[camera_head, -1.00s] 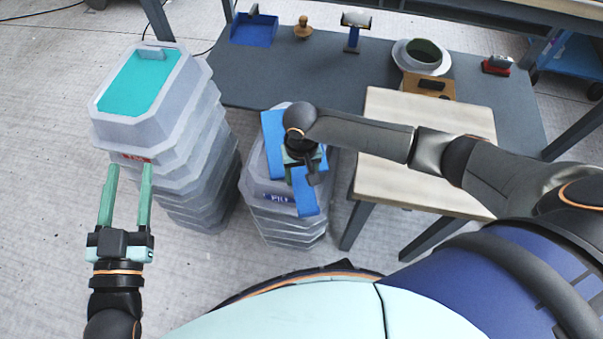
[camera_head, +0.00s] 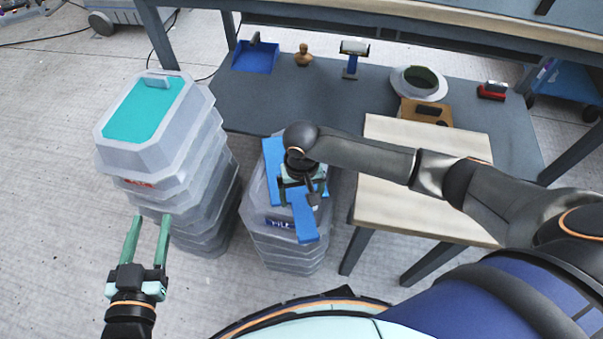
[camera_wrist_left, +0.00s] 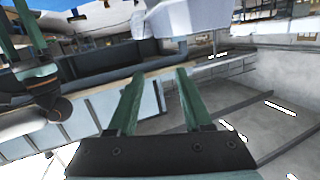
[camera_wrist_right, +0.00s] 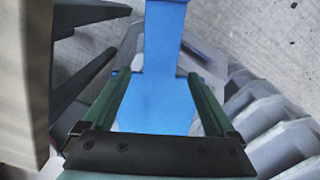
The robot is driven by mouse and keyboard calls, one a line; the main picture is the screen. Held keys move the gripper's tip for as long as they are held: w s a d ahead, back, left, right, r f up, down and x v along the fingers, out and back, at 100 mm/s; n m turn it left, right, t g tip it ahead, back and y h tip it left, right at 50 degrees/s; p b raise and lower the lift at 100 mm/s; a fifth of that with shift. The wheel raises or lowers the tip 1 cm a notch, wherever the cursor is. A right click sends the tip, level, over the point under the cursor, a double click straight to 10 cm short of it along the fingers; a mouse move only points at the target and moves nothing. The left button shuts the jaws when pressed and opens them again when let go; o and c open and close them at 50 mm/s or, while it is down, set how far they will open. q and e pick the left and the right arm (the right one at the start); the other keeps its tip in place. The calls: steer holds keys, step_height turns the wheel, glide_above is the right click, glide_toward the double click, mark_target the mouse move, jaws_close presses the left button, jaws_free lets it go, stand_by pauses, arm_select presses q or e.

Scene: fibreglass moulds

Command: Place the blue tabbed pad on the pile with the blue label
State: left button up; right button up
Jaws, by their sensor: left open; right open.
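The blue tabbed pad (camera_head: 305,217) lies across the top of the shorter grey pile (camera_head: 290,245), which bears a blue label (camera_head: 281,223) on its front. One end of the pad reaches past the pile's near edge. My right gripper (camera_head: 303,190) is directly over the pad and hides its middle. In the right wrist view the pad (camera_wrist_right: 160,70) shows between my open right fingers (camera_wrist_right: 155,95); whether they touch it I cannot tell. My left gripper (camera_head: 148,218) is open and empty, in front of the taller pile.
The taller grey pile (camera_head: 205,185) stands left, with a teal top (camera_head: 145,112) and red label (camera_head: 138,182). A wooden-topped stand (camera_head: 420,190) is right of the shorter pile. Behind, a grey shelf (camera_head: 330,95) holds a blue tray (camera_head: 256,57) and tools. Floor shows between the piles.

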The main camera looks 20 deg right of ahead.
steer(key=shift+r+p, duration=1.5)
steer(key=shift+r, duration=2.9)
steer(key=s+a+f+n+t+y, duration=0.35)
steer(key=s+a+f+y, duration=0.2)
steer(key=a, duration=0.35)
arm_select(q)
steer(key=s+f+g, duration=0.3)
steer(key=f, duration=0.3)
steer(key=s+f+n+g+y, duration=0.1)
steer(key=s+f+g, duration=0.2)
steer(key=f, duration=0.3)
steer(key=shift+s+d+f+n+g, duration=0.15)
steer(key=shift+s+f+n+g, duration=0.2)
steer(key=shift+s, duration=0.35)
arm_select(e)
steer(key=s+d+t, duration=0.1)
steer(key=d, duration=0.1)
steer(key=s+d+f+n+t+h, duration=0.1)
steer(key=s+d+t, duration=0.1)
steer(key=d, duration=0.1)
steer(key=s+d+t+h, duration=0.1)
steer(key=s+d+t, duration=0.1)
steer(key=d, duration=0.1)
steer(key=shift+s+d+f+n+t, duration=0.15)
steer(key=shift+s+f+n+t, duration=0.1)
steer(key=shift+n, duration=0.1)
